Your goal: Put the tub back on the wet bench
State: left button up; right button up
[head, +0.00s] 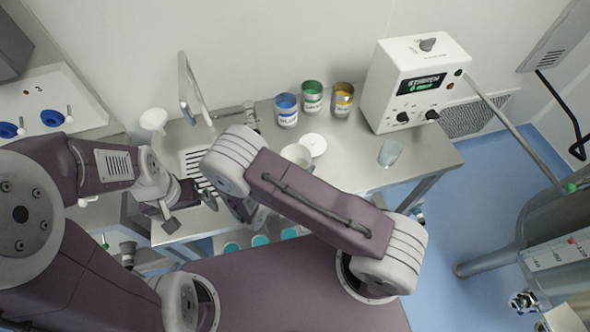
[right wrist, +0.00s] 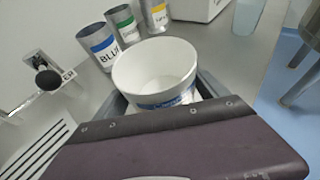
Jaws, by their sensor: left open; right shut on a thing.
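The white tub (right wrist: 160,75) with a blue label is upright and looks empty in the right wrist view. My right gripper (right wrist: 165,97) is shut around it. In the head view the tub (head: 297,153) shows partly behind my right arm, whose gripper is hidden there. I cannot tell whether its base touches the bench. The steel wet bench (head: 424,150) has a slotted drain at its left part. My left gripper (head: 190,207) is open and empty near the bench's front left edge.
Blue (head: 287,111), green (head: 312,97) and yellow (head: 342,99) labelled cans stand behind. A white control box (head: 409,85) and a clear beaker (head: 389,153) are right. A faucet (head: 250,115) and white funnel (head: 154,120) are left.

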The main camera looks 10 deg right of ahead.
notch_tip(320, 180, down, 3)
jog(key=shift+w+f+p, duration=0.1)
jog(key=shift+w+p, duration=0.05)
jog(key=shift+p, duration=0.25)
jog(key=shift+f, duration=0.45)
jog(key=shift+f, duration=0.2)
jog(key=o, duration=1.9)
jog(key=shift+r, duration=0.15)
